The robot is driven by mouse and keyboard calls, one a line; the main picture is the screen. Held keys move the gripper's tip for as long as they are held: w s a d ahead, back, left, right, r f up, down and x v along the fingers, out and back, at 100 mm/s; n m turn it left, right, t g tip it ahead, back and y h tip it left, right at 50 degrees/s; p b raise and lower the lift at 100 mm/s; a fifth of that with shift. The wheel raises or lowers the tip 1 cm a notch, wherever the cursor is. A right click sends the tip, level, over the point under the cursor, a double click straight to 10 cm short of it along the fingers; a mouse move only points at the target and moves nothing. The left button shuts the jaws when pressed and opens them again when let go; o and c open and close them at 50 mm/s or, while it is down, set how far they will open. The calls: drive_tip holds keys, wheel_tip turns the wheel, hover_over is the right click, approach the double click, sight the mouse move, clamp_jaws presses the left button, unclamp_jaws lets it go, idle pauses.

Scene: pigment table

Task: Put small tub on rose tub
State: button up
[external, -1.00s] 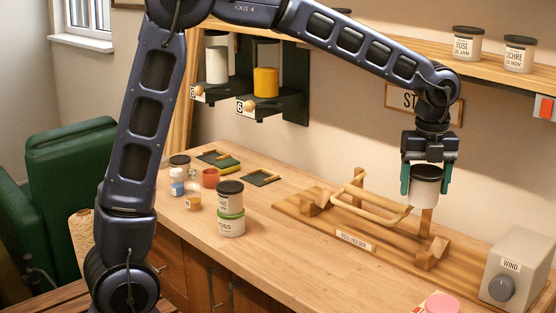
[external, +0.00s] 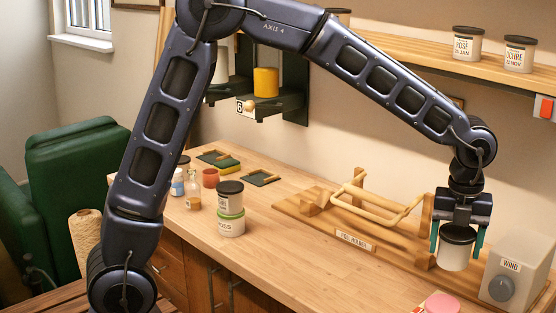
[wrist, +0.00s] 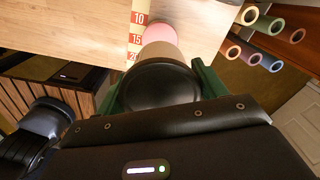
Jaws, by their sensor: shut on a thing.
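My gripper (external: 457,245) is shut on a small white tub (external: 455,257) with a black lid, held upright in the air between the green fingers. In the wrist view the tub's dark lid (wrist: 160,86) sits between the fingers. A pink-topped tub (external: 441,304), which looks like the rose tub, is at the bottom edge of the external view, lower and nearer than the held tub. Its pink top (wrist: 158,49) shows beyond the held tub in the wrist view, partly hidden by it. The two are apart.
A grey wind box (external: 512,275) stands just right of my gripper. A wooden rack (external: 375,212) is to the left. Two stacked tubs (external: 230,208) stand further left. A shelf tub (external: 467,43) is labelled rose. The bench middle is clear.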

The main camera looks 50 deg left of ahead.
wheel_tip(320, 180, down, 10)
drive_tip(key=shift+f, duration=0.1)
idle(0.4)
drive_tip(key=o, duration=1.1)
drive_tip(key=shift+f, duration=0.1)
